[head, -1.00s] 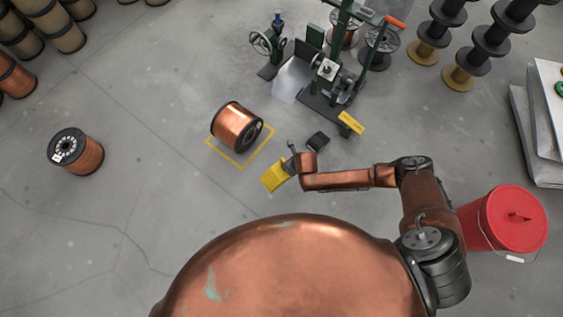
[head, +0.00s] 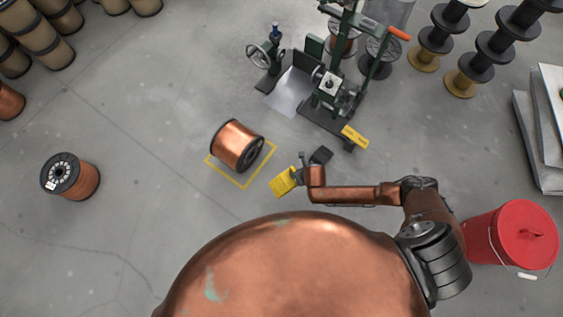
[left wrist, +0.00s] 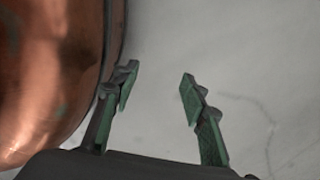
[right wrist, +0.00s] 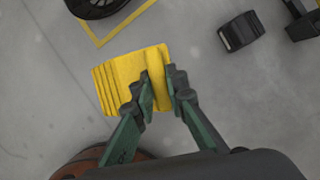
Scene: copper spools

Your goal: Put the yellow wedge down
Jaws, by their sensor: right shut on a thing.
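The yellow wedge (head: 283,182) is ribbed on one side and shows in the head view just right of the yellow floor square (head: 243,186). My right gripper (head: 297,171) is at its upper right side. In the right wrist view the right gripper (right wrist: 158,77) is shut on the yellow wedge (right wrist: 122,68), with a finger on either side of its edge. I cannot tell how high the wedge is above the floor. My left gripper (left wrist: 157,80) is open and empty in the left wrist view, beside my copper body; it is not in the head view.
A copper spool (head: 236,146) lies on its side at the yellow square. A small black block (head: 320,155) is near the right gripper. A green machine (head: 330,95) stands beyond. Another spool (head: 72,177) is at left, a red bucket (head: 512,236) at right. Floor between the spools is clear.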

